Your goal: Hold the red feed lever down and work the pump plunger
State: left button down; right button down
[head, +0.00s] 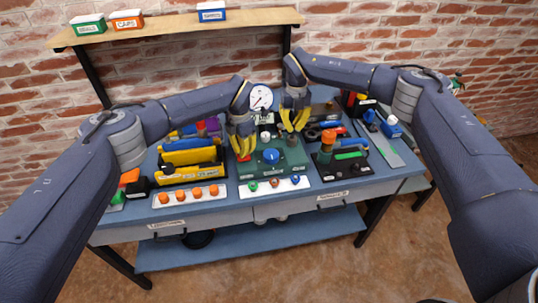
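A green pump unit (285,165) with a blue knob on top (271,156) sits mid-bench, below a round white gauge (261,97). The red feed lever (244,158) shows as a small red piece at the unit's left side. My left gripper (243,148) points down directly over it; whether they touch is unclear, and its finger gap is hard to read. My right gripper (294,126) is above the back right of the unit, its yellow fingers spread apart with nothing visible between them. The pump plunger cannot be made out clearly; the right gripper may hide it.
A smaller button strip (274,187) is in front of the unit. A dark block with a red-and-green post (327,148) stands right. A wooden shelf (180,24) hangs above.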

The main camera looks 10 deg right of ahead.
jog(key=shift+f, duration=1.2)
dwell(0.3)
jog(key=shift+r, duration=3.4)
jog(key=shift+f, duration=0.5)
